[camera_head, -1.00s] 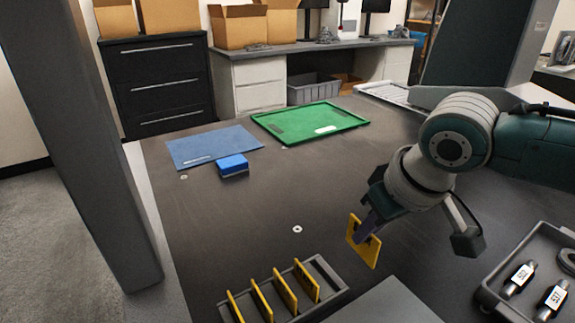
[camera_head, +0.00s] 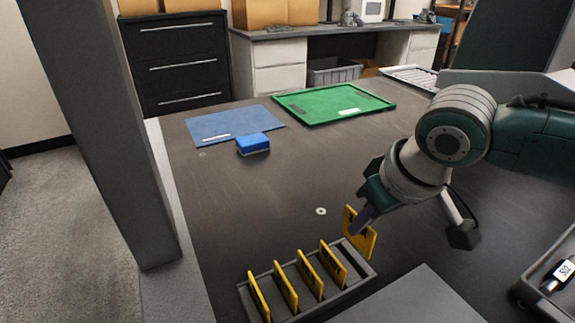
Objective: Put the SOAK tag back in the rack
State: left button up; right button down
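A yellow tag (camera_head: 366,243), whose lettering I cannot read, is held upright and a little tilted by my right gripper (camera_head: 364,219). The gripper appears shut on its upper part, and one finger covers some of the tag's face. The grey rack (camera_head: 353,291) stands on the dark table at the bottom centre, with several yellow tags (camera_head: 309,275) upright in its slots. The slot at its right end (camera_head: 354,258) is empty. The held tag is just behind and above that end; I cannot tell whether it touches the rack. My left gripper is not in view.
A blue block (camera_head: 253,144) lies by a blue mat (camera_head: 228,125), with a green tray (camera_head: 330,100) behind. A grey tray with labelled parts (camera_head: 548,285) is at the lower right. A grey post (camera_head: 110,140) rises at the left. The table's middle is clear.

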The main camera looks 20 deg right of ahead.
aim_at(356, 246)
jog(key=shift+f, duration=0.1)
jog(key=shift+f+b, duration=0.55)
jog(key=shift+f, duration=0.35)
jog(key=shift+f+p, duration=0.3)
jog(key=shift+p, duration=0.1)
dwell(0.6)
jog(key=shift+f, duration=0.4)
dwell(0.4)
jog(key=shift+f+b, duration=0.3)
dwell(0.3)
jog(key=shift+f, duration=0.3)
jog(key=shift+f, duration=0.25)
dwell(0.4)
